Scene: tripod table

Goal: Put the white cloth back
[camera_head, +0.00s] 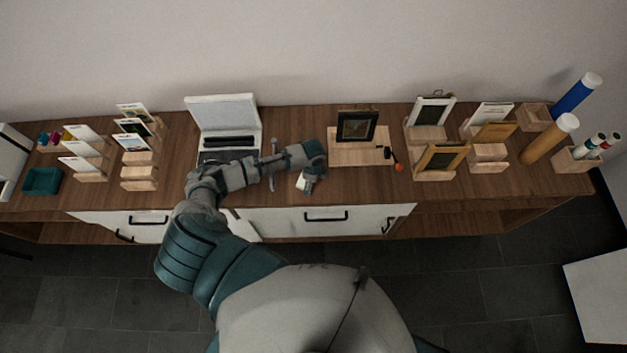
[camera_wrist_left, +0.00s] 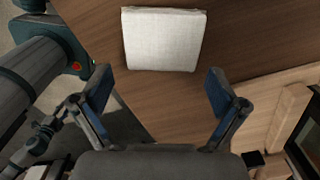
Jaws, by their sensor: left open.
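The white cloth (camera_wrist_left: 164,40) is a flat, roughly square folded piece lying on the brown wooden table top. In the head view it shows as a small pale patch (camera_head: 302,182) near the table's front, partly hidden by my left gripper. My left gripper (camera_head: 316,172) is above the table beside the cloth. In the left wrist view its two blue-grey fingers (camera_wrist_left: 157,88) are spread wide with nothing between them. The cloth lies just beyond the fingertips, apart from them. I cannot see my right gripper in the head view.
A wooden board (camera_head: 345,158) with a dark frame (camera_head: 357,126) stands right of the gripper. An open laptop-like white case (camera_head: 222,112) is at the left. Card holders (camera_head: 138,170) and picture stands (camera_head: 443,158) are at the sides. Drawers (camera_head: 325,221) lie below the front edge.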

